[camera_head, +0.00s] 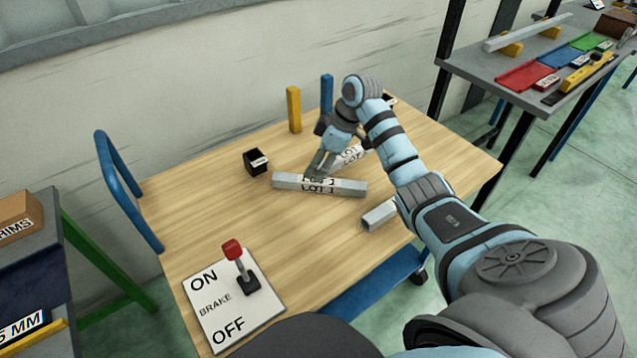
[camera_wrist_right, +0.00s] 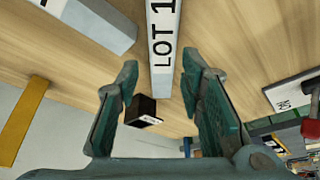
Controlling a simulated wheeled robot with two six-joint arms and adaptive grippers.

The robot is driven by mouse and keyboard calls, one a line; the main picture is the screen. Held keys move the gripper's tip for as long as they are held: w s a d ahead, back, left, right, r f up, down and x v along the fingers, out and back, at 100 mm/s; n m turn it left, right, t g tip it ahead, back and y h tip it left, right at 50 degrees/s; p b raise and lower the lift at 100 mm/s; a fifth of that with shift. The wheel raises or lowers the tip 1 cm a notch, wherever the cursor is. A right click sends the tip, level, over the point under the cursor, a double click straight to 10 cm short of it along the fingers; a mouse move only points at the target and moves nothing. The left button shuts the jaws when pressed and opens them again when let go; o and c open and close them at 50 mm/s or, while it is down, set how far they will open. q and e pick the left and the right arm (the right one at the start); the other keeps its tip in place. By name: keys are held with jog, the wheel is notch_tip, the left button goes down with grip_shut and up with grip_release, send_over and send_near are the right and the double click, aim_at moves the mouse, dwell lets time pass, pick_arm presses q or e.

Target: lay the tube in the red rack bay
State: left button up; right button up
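A grey square tube marked LOT 1 (camera_head: 345,187) lies on the wooden cart top. A second marked tube (camera_head: 352,157) lies behind it, partly hidden by my right gripper. A third grey tube (camera_head: 380,215) lies nearer, partly hidden by my right arm. My right gripper (camera_head: 317,168) points down at the front LOT 1 tube. In the right wrist view its fingers are apart, with a LOT 1 tube (camera_wrist_right: 164,40) showing between and beyond them; contact is unclear. The red bay (camera_head: 525,76) is on the grey bench at the back right. My left gripper is out of view.
A black box (camera_head: 256,161), a yellow post (camera_head: 293,110) and a blue post (camera_head: 326,93) stand on the cart. A brake lever (camera_head: 238,262) stands on a white ON/OFF plate. Blue (camera_head: 562,56) and green (camera_head: 590,41) bays adjoin the red one.

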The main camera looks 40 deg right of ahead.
aim_at(319, 185)
jog(key=b+x, duration=0.1)
jog(key=x, duration=0.4)
jog(key=shift+a+f, duration=0.15)
jog(key=shift+a, duration=0.05)
grip_shut()
jog(key=shift+r, duration=0.2)
